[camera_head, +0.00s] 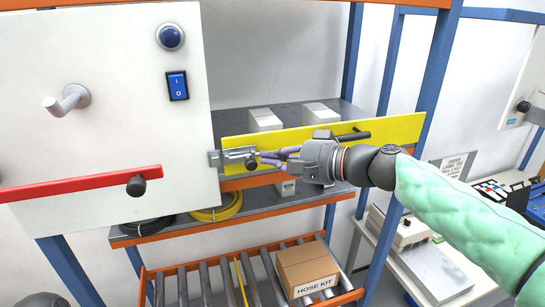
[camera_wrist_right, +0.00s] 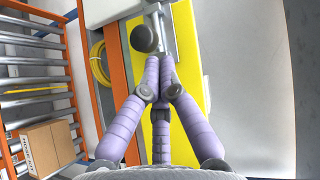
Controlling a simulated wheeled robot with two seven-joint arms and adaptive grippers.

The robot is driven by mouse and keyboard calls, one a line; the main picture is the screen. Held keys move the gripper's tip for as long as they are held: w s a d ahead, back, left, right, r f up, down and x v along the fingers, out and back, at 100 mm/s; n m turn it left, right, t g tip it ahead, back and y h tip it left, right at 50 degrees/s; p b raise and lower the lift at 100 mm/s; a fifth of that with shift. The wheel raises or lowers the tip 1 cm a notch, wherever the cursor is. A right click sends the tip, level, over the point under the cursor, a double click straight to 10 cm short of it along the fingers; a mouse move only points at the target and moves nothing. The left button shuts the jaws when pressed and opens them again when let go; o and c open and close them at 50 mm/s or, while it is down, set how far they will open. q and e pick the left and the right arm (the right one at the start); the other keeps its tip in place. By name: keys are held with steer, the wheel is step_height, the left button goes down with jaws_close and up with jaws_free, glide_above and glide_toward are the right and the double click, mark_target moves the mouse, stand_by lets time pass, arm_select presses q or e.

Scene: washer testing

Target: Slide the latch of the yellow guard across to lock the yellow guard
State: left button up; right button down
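The yellow guard (camera_head: 390,132) is a long flat bar across the frame opening, with a dark handle (camera_head: 355,136). Its metal latch (camera_head: 236,155) is at the guard's left end, close to a small metal bracket (camera_head: 214,158) at the white panel's edge. The latch has a round dark knob (camera_head: 251,164), seen large in the right wrist view (camera_wrist_right: 146,38). My right gripper (camera_head: 262,158) has its purple fingers together, tips just right of the knob. In the wrist view its fingertips (camera_wrist_right: 164,65) meet beside the knob; contact is unclear. My left gripper is not seen.
The white panel (camera_head: 100,100) at left carries a blue switch (camera_head: 177,86), a round blue button (camera_head: 171,37) and a red bar (camera_head: 80,185). A shelf below holds a yellow hose coil (camera_head: 216,208). A cardboard box (camera_head: 306,268) sits on rollers.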

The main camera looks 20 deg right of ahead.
mark_target(251, 160)
steer(key=a, duration=0.3)
steer(key=shift+a+b, duration=0.3)
steer(key=shift+b, duration=0.05)
steer(key=shift+r, duration=0.1)
